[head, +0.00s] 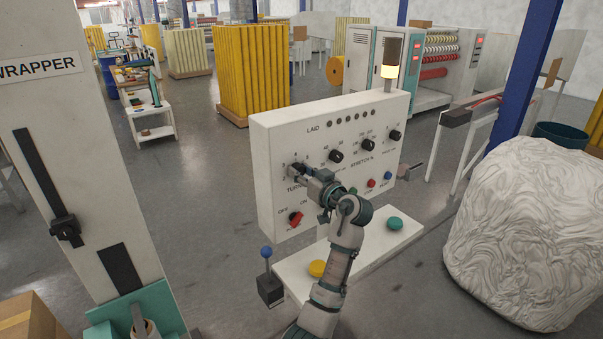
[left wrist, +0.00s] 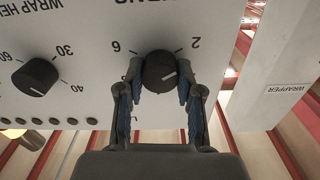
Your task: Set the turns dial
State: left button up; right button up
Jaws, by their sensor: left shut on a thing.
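The turns dial (left wrist: 158,68) is a round black knob with a white pointer line on the white control panel (head: 330,118). The left wrist view shows the panel upside down, with the numbers 6 and 2 beside the dial. The pointer there leans to the right and slightly up, on the side of the 2. My left gripper (left wrist: 160,92) is shut on the dial, one finger on each side. In the head view my left gripper (head: 300,172) is at the panel's left part and hides most of the dial. My right gripper is not in view.
More black knobs sit close by, including the wrap-height dial (left wrist: 35,77) and a stretch dial (head: 368,145). A red switch (head: 295,218) is below. A yellow button (head: 317,268), a green button (head: 395,223) and a blue-knobbed lever (head: 266,253) stand in front. A wrapped load (head: 530,230) is at right.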

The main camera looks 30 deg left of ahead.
pick_arm(q)
jog(key=o, duration=1)
jog(key=shift+w+f, duration=0.1)
jog(key=shift+f, duration=0.25)
jog(key=shift+o, duration=0.8)
jog(key=shift+w, duration=0.1)
jog(key=shift+r, duration=0.15)
jog(key=shift+d+r, duration=0.1)
jog(key=shift+s+d, duration=0.2)
jog(key=v, duration=1.1)
jog(key=shift+d, duration=0.35)
jog(key=shift+w+a, duration=0.1)
